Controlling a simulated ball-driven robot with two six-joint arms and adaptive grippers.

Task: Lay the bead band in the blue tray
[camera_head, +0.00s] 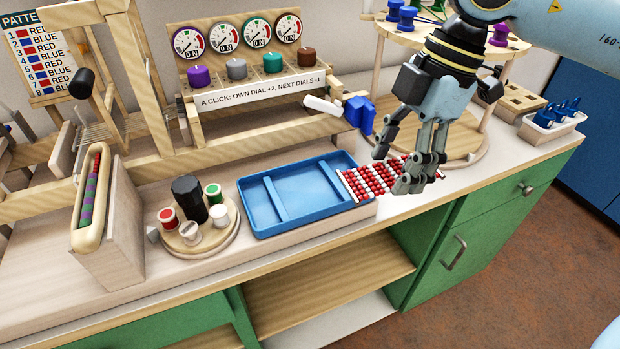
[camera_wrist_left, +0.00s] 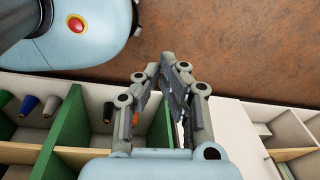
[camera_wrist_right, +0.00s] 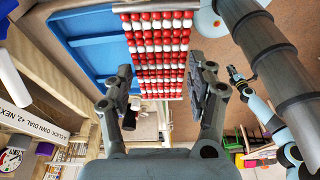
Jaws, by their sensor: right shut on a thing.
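The bead band (camera_head: 372,180), rows of red and white beads with a pale end bar, hangs from my right gripper (camera_head: 408,172) at the right end of the blue tray (camera_head: 318,209). Its left end is at the tray's right rim; whether it touches cannot be told. In the right wrist view the band (camera_wrist_right: 158,45) runs away from between the fingers of my right gripper (camera_wrist_right: 160,88), beside the blue tray (camera_wrist_right: 88,58).
A round board with spools and a dark cylinder (camera_head: 187,198) stands left of the tray. A dial stand (camera_head: 240,90) is behind it, with a blue block (camera_head: 359,115) at its right. A round tiered stand (camera_head: 458,143) is behind my right gripper. The counter's front edge is close.

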